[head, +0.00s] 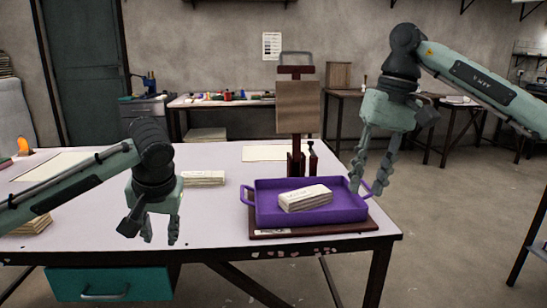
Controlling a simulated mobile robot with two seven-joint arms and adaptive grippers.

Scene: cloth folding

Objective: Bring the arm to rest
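My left gripper (160,238) hangs over the front left of the table, fingers pointing down and apart, with nothing between them. My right gripper (366,190) hangs at the right end of the purple tray (262,212), fingers pointing down and apart. One of its fingertips overlaps the tray's right handle in the picture; I cannot tell if they touch. A folded cream cloth (305,198) lies inside the tray. The tray sits on a dark brown board (330,229) near the table's right front.
The pale table (215,235) has another folded cloth (204,178) behind my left gripper and a cloth stack (32,222) at the left edge. A brown stand (297,105) rises behind the tray. Flat cream sheets lie at the back. The table's middle is clear.

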